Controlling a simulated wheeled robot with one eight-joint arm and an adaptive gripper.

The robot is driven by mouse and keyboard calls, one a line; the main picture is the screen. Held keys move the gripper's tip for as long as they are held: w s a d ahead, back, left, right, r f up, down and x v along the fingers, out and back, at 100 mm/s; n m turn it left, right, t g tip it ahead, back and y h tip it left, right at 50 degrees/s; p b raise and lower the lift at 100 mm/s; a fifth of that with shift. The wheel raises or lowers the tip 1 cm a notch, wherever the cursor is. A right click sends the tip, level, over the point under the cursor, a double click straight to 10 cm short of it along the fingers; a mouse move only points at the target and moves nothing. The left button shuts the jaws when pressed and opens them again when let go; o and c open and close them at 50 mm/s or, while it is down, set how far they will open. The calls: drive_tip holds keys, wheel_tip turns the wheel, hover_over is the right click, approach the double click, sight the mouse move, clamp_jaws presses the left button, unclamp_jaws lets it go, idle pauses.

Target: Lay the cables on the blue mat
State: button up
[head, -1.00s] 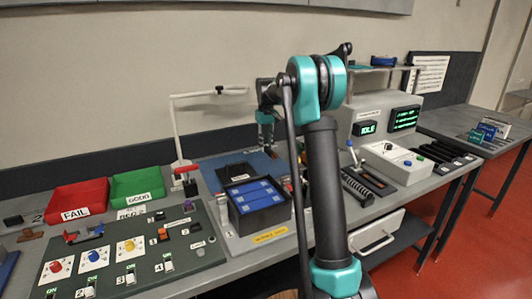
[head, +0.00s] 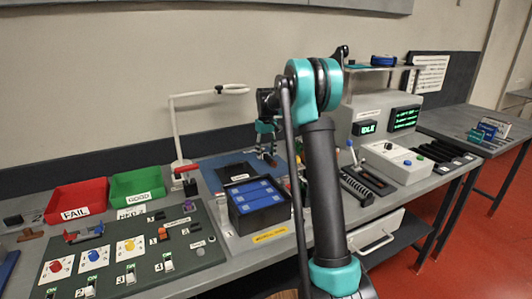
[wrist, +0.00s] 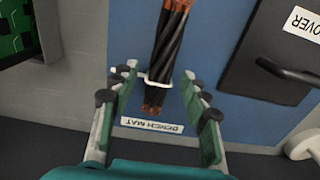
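The cables are a bundle of black leads with copper-coloured ends and a white tie (wrist: 169,45). In the wrist view the bundle lies over the blue mat (wrist: 243,122), between my fingers. My gripper (wrist: 160,71) is open, with its fingers spread on both sides of the tied end and gaps beside it. I cannot tell whether the bundle rests fully on the mat. In the head view my gripper (head: 266,151) is low over the blue mat (head: 213,165), behind the dark box. The cables are mostly hidden there.
A black box with blue cells (head: 257,193) stands in front of the mat. A dark cover (wrist: 275,65) lies on the mat. Red (head: 77,198) and green (head: 138,184) bins, a switch panel (head: 130,250) and a white lamp stand (head: 178,130) are to the left.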

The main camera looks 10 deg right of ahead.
sight(266, 154)
wheel_tip(266, 154, up, 12)
drive_tip(key=shift+r, duration=0.15)
idle(0.6)
